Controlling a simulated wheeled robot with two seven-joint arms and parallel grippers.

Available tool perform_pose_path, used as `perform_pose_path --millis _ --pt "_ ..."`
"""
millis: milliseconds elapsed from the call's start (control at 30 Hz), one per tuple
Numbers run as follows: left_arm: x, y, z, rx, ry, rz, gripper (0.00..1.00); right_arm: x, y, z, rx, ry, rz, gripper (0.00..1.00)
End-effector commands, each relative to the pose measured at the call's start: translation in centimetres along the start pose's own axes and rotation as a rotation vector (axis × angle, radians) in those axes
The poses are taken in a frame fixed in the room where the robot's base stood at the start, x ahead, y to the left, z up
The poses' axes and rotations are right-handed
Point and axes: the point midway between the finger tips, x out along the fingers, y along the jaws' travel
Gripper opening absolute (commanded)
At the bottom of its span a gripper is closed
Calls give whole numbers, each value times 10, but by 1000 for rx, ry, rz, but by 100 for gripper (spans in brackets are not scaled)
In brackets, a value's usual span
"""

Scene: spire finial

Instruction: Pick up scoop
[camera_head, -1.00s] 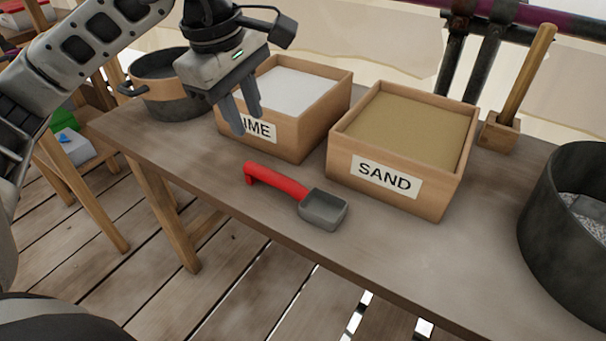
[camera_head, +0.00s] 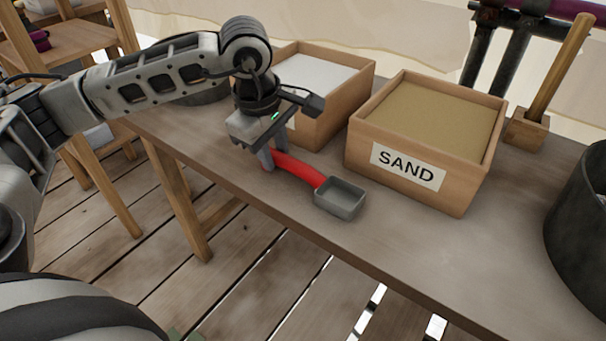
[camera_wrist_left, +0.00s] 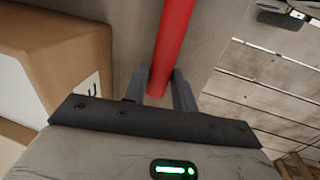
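The scoop lies on the wooden table, with a red handle (camera_head: 302,170) and a grey square pan (camera_head: 340,197) toward the front right. My left gripper (camera_head: 268,158) is down at the rear part of the handle. In the left wrist view, the red handle (camera_wrist_left: 169,50) runs between the two fingers of my left gripper (camera_wrist_left: 161,82), one finger close on each side. I cannot tell whether the fingers press on the handle.
A wooden box of sand (camera_head: 410,187) stands right of the scoop, and a box of white powder (camera_head: 362,97) stands behind my gripper. A dark bucket (camera_head: 580,215) is at the right edge. A wooden-handled tool (camera_head: 527,130) stands behind the sand box. The table's front right is clear.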

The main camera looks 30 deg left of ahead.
Motion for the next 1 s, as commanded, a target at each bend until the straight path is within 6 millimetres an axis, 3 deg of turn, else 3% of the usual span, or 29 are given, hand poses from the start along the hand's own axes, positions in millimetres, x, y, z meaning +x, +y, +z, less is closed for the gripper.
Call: perform_pose_path --millis 133,400,500,833,1000 --pt "17 0 0 0 -1 -2 27 5 0 1 -1 -2 -4 36" --pt "19 0 1 0 -1 1 27 7 0 5 0 -16 -5 36" --pt "19 0 1 0 -1 0 0 7 0 5 0 -16 -6 36" --pt "17 0 1 0 -2 1 0 6 -1 4 1 -11 -6 36" --pt "6 3 1 0 -3 3 0 3 -1 -1 -1 -1 -5 36"
